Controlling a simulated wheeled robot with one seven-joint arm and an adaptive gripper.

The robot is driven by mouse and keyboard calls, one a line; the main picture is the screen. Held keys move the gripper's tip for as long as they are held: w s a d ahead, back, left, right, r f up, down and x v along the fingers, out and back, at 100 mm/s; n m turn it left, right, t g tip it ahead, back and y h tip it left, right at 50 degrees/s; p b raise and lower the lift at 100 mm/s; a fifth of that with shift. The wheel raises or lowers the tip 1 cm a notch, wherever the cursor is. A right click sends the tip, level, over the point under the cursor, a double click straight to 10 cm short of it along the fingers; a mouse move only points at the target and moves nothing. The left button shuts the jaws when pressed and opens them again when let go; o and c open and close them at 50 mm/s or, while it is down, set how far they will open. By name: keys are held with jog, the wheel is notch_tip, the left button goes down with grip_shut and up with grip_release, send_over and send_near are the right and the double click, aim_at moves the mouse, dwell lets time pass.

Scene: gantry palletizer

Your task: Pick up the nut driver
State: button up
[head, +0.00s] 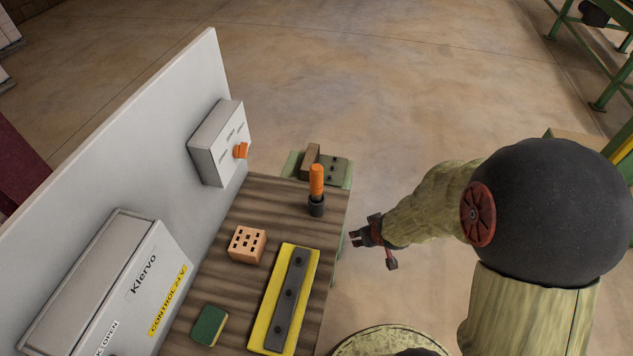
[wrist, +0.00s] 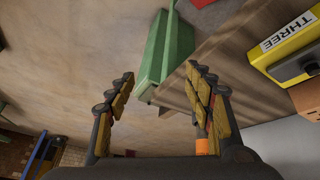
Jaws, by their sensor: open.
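The nut driver (head: 317,182) has an orange handle and stands upright in a dark round holder (head: 316,208) near the far right corner of the wooden bench top. Its lower part is hidden in the holder. My gripper (head: 372,248) is open and empty, off the bench's right edge, to the right of the nut driver and apart from it. In the wrist view my gripper (wrist: 160,82) has its two fingers wide apart with nothing between them. A small orange patch (wrist: 206,146) shows beside the right finger; I cannot tell whether it is the nut driver.
The bench (head: 228,298) also bears a block with holes (head: 247,244), a yellow tray with a dark bar (head: 262,330) and a green sponge-like block (head: 209,325). A grey control box (head: 218,150) with an orange knob hangs on the upright panel. Open floor lies right of the bench.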

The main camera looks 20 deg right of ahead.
jog(key=w+a+f+n+t+y, duration=0.1)
jog(key=w+a+t+y, duration=0.1)
jog(key=w+a+t, duration=0.15)
jog(key=n+t+y, duration=0.1)
jog(key=t+y, duration=0.2)
jog(key=t, duration=0.1)
send_near(320, 182)
jog(key=w+a+f, duration=0.2)
jog(key=w+f, duration=0.1)
jog(key=shift+w+d+t, duration=0.15)
jog(key=shift+w+t, duration=0.1)
jog(key=shift+w, duration=0.15)
jog(key=x, duration=0.5)
jog(key=r+x, duration=0.1)
jog(key=x, duration=0.1)
jog(key=shift+w+d+f, duration=0.15)
jog(key=shift+w, duration=0.3)
jog(key=shift+c, duration=0.8)
jog(key=c, duration=1.1)
grip_shut()
